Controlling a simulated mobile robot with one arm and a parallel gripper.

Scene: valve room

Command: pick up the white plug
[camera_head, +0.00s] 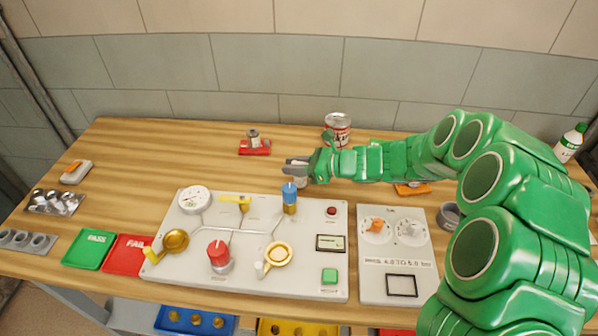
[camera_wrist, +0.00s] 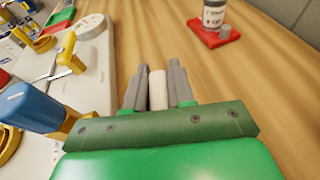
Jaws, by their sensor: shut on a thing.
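My gripper (camera_head: 297,166) is over the wooden table, just behind the blue-topped valve on the panel. In the wrist view its two grey fingers (camera_wrist: 159,88) are closed on the white plug (camera_wrist: 158,90), a pale upright-looking cylinder between them. The fingers touch or nearly touch it on both sides. In the head view the plug is mostly hidden by the gripper. I cannot tell how far it is above the table.
The valve panel (camera_head: 190,262) with gauge and coloured handles lies in front of my gripper. A red stand (camera_head: 255,150) with a grey part is behind left. A red-and-white can (camera_head: 338,128) stands behind my arm. The table's left back is clear.

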